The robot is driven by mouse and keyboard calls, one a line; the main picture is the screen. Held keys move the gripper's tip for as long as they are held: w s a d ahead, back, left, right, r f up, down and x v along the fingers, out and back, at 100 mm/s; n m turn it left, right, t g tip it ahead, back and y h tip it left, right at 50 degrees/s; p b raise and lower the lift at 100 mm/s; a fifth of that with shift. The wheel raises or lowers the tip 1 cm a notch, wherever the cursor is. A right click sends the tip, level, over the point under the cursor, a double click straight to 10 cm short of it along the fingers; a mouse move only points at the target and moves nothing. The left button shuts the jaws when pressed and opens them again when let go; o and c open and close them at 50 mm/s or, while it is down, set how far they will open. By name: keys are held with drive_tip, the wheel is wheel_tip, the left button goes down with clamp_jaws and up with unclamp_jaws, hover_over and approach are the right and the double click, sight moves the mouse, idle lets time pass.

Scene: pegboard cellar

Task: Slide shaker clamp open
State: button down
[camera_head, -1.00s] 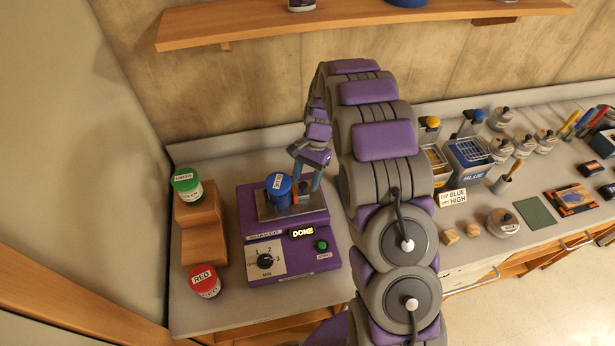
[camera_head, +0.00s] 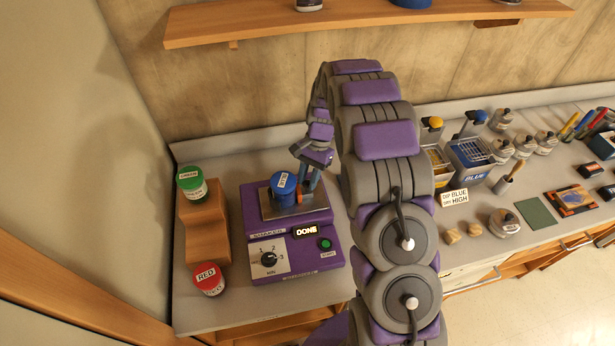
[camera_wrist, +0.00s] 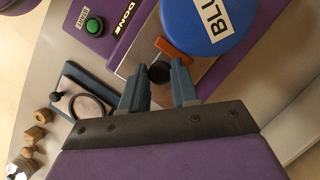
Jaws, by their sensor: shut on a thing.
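The purple shaker (camera_head: 297,262) stands on the counter with its display reading DONE. A jar with a blue lid (camera_head: 284,184) sits upright on its metal plate (camera_head: 266,205); the lid also shows in the wrist view (camera_wrist: 207,22). The orange clamp (camera_wrist: 174,50) lies right against or very near the jar, with a black knob (camera_wrist: 160,72) on its near side. My gripper (camera_wrist: 160,84) has its fingers on both sides of this knob and is shut on it. In the head view my gripper (camera_head: 308,186) is at the plate's right side.
A blue container (camera_head: 475,165), small bottles and a DIP BLUE sign (camera_head: 453,198) stand to the right. A shelf (camera_head: 350,20) hangs above.

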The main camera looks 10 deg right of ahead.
drive_tip(key=d, duration=0.5)
drive_tip(key=shift+w+r, duration=0.1)
drive_tip(key=shift+w, duration=0.1)
drive_tip(key=c, duration=1.2)
unclamp_jaws()
drive_tip(key=shift+a, duration=0.1)
drive_tip(key=shift+o, duration=1.4)
drive_tip(key=shift+w+a, duration=0.15)
drive_tip(key=shift+a, duration=0.1)
drive_tip(key=shift+o, duration=0.3)
drive_tip(key=shift+a, duration=0.1)
drive_tip(key=shift+d+r+p, duration=0.25)
drive_tip(key=shift+r+p, duration=0.05)
drive_tip(key=v, duration=1.1)
drive_tip(key=shift+a+r, duration=0.15)
